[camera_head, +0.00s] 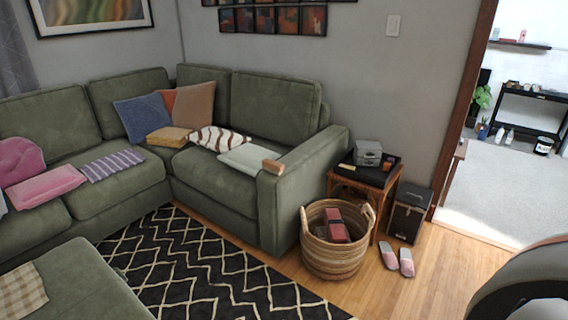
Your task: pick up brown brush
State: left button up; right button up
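Neither of my grippers can be made out in the head view.
A wicker basket (333,262) holding dark-red items stands before a side table (362,180) with a grey box. Pink slippers (389,256) and a black case (408,222) are nearby. A dark curved shape fills the lower right corner.

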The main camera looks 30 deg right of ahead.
aim_at(278, 168)
jog(key=i+l+z, duration=0.35)
jog(key=i, duration=0.4)
jog(key=i+l+z, duration=0.35)
jog(key=i, duration=0.45)
jog(key=i+z, duration=0.4)
jog(key=i, duration=0.4)
